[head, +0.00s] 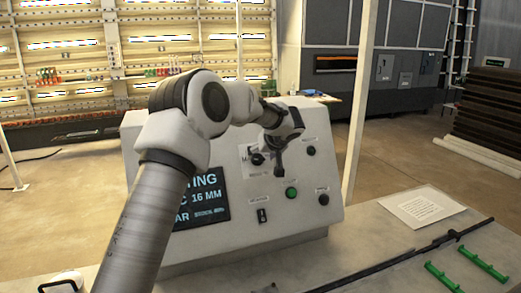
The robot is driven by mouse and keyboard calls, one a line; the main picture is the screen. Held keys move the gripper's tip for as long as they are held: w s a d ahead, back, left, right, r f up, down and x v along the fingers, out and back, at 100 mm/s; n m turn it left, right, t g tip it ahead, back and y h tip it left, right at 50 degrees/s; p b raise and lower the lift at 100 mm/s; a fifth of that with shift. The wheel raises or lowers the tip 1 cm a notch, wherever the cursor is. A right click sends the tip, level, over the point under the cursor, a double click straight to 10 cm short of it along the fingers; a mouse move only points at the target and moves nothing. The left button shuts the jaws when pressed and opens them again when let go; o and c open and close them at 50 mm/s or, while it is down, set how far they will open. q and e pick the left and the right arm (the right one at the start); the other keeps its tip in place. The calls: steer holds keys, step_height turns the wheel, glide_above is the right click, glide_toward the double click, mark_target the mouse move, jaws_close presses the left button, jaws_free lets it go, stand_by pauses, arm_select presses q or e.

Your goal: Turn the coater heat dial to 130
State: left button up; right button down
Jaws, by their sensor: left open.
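The control panel (305,222) is a light grey sloped box in the middle of the head view. A black dial (257,159) with a white scale plate sits in its upper middle, partly covered by my left gripper. Its labels and pointer setting are too small to read, so I cannot confirm it is the coater heat dial. My left gripper (278,168) is open, pointing down in front of the panel close to the dial's right side. I cannot tell whether it touches the dial. My right gripper is not in view.
Other controls are a black knob (311,151), a green button (292,193), a lower knob (323,199) and a switch (262,215). A dark display (200,203) is partly behind my left arm. A paper sheet (424,207) and green parts (483,265) lie on the right.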

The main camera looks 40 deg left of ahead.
arm_select(q)
steer(key=shift+x, duration=1.25)
steer(key=shift+s+r, duration=0.15)
steer(key=shift+r, duration=0.05)
steer(key=shift+c, duration=0.4)
steer(key=shift+d+r, duration=0.15)
steer(key=shift+d, duration=0.15)
steer(key=c, duration=0.5)
steer(key=shift+s, duration=0.1)
steer(key=c, duration=0.6)
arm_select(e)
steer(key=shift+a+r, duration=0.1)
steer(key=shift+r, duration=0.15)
